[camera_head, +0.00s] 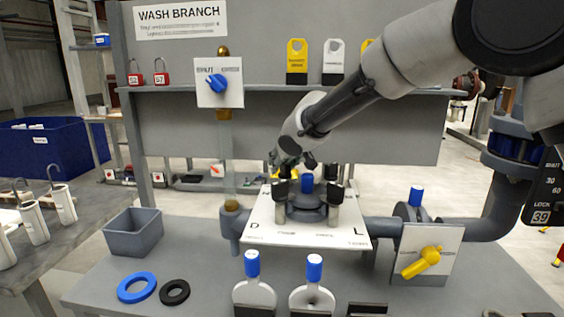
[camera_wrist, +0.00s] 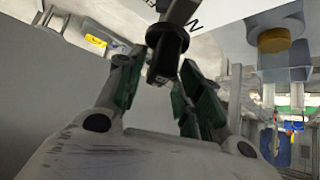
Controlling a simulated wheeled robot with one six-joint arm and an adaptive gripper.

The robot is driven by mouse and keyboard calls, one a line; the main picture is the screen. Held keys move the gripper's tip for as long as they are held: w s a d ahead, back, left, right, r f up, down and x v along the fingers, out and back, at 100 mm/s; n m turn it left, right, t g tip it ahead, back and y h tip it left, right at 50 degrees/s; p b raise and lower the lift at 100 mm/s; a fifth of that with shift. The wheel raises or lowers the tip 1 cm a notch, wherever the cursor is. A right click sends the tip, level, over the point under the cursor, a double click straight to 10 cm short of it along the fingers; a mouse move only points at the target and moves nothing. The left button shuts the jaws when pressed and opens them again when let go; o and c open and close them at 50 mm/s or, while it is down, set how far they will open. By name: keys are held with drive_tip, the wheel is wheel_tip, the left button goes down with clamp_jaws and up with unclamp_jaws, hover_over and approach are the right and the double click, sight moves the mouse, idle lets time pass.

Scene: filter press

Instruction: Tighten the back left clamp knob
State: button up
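The filter press plate (camera_head: 262,226) is a pale slab on the bench, with dark clamp knobs around a round grey housing (camera_head: 306,207). The front left knob (camera_head: 280,188) and front right knob (camera_head: 336,192) stand clear. My gripper (camera_head: 284,163) is at the back left corner and largely hides the knob there. In the wrist view a black knob (camera_wrist: 168,48) on a grey post is at the mouth of my gripper (camera_wrist: 157,76). Its green-padded fingers are apart, one on each side of the knob. I cannot tell whether either pad touches it.
A blue-topped handle (camera_head: 307,183) rises among the knobs. Pipes flank the plate, with a yellow-handled valve (camera_head: 422,262) at right. A grey bin (camera_head: 133,232), a blue ring (camera_head: 137,287) and a black ring (camera_head: 174,292) are at left. A shelf panel (camera_head: 380,130) stands behind.

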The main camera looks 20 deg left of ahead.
drive_tip(key=shift+w+d+f, duration=0.1)
drive_tip(key=shift+d+f, duration=0.1)
drive_tip(key=shift+f, duration=0.05)
drive_tip(key=shift+d+r, duration=0.1)
drive_tip(key=shift+r, duration=0.1)
drive_tip(key=v, duration=1.1)
drive_tip(key=shift+s+d, duration=0.15)
drive_tip(key=shift+s, duration=0.2)
drive_tip(key=shift+r, duration=0.1)
